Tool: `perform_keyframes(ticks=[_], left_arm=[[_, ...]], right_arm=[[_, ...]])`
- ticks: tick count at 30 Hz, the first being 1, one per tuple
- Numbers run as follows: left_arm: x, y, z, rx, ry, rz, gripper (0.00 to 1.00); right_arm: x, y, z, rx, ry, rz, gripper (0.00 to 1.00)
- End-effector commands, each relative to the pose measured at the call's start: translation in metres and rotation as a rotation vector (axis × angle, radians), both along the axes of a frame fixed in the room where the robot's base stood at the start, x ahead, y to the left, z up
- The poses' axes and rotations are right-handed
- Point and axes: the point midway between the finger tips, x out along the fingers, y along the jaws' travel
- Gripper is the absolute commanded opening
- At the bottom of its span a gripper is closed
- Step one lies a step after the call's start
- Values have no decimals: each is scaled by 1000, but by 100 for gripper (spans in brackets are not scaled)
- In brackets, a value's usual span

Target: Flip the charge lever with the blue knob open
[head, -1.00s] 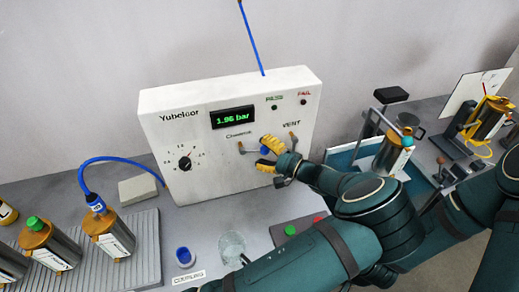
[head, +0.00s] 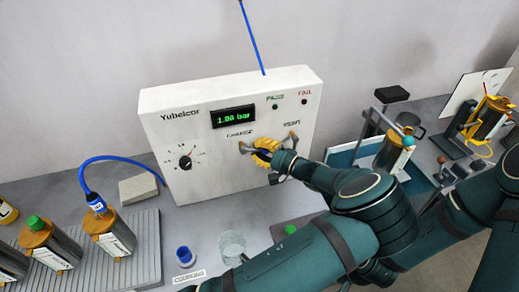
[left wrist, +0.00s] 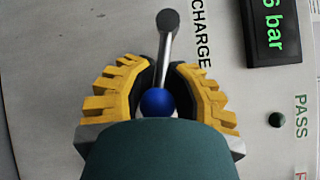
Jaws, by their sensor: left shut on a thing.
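The charge lever is a grey metal rod with a blue knob (left wrist: 157,102) at its end. In the left wrist view the rod (left wrist: 166,55) runs up from the knob to its pivot, beside the word CHARGE. In the head view the lever lies sideways on the front of the white pump box (head: 215,170), its pivot at the left. My left gripper (head: 266,152), with yellow ribbed fingers, is shut on the blue knob, one finger on each side. My right gripper is out of view.
The vent lever (head: 293,136) is just right of my left gripper. The box has a pressure display (head: 233,117) and a dial (head: 185,162). A glass beaker (head: 232,246) and blue-capped container (head: 184,256) stand in front. Canisters stand on a ribbed tray (head: 147,250) at left.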

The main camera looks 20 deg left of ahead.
Motion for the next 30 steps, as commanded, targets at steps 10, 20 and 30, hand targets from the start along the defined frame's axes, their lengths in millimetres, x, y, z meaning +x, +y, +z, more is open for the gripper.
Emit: perform_keyframes(ticks=[10,20,30], left_arm=[[1,-6,10,-150,-97,-7,0],[2,-7,13,-219,-146,-9,0],[2,-5,14,-217,-145,-8,63]], right_arm=[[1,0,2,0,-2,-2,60],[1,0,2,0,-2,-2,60],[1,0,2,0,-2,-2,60]])
